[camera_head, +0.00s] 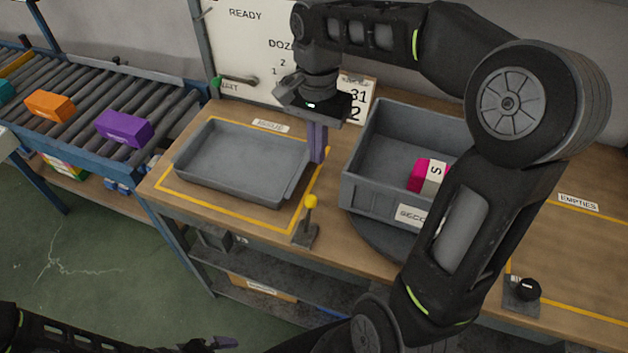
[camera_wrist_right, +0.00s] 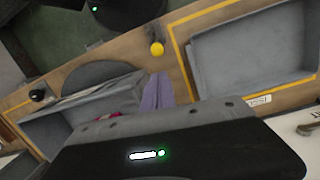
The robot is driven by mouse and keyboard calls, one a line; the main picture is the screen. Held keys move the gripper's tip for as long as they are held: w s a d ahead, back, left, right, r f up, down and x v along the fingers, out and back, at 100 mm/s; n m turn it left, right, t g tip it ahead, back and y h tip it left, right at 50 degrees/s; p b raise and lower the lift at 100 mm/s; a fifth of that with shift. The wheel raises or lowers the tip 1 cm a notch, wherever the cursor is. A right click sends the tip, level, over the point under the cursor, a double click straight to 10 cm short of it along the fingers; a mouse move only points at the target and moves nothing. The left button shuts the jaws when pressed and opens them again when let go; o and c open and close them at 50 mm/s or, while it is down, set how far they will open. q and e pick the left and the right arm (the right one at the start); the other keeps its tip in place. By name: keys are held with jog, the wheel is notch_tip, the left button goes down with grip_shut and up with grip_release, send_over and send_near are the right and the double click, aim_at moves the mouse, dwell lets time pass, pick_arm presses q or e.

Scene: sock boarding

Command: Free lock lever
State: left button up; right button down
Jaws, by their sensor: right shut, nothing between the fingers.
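A lever with a yellow ball knob (camera_head: 310,202) stands on a small dark base at the table's front edge, between the grey tray and the grey bin. Its knob also shows in the right wrist view (camera_wrist_right: 156,49). My right gripper (camera_head: 317,158) points down behind the lever, between tray and bin, apart from the knob. Its purple fingers (camera_wrist_right: 157,92) are together and empty. My left gripper (camera_head: 223,343) is only partly visible at the bottom edge; its jaws are unclear.
The empty grey tray (camera_head: 190,171) lies inside a yellow outline. The grey bin (camera_head: 373,194) holds a pink box (camera_head: 416,175) and sits on a dark round disc (camera_head: 362,238). A black knob (camera_head: 527,289) is at right. A board with a green-handled lever (camera_head: 235,80) stands behind.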

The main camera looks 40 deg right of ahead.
aim_at(309, 215)
jog(key=shift+f, duration=0.1)
notch_tip(309, 215, down, 10)
jog(key=s, duration=0.1)
jog(key=shift+a+p, duration=0.35)
jog(key=shift+a, duration=0.05)
dwell(0.4)
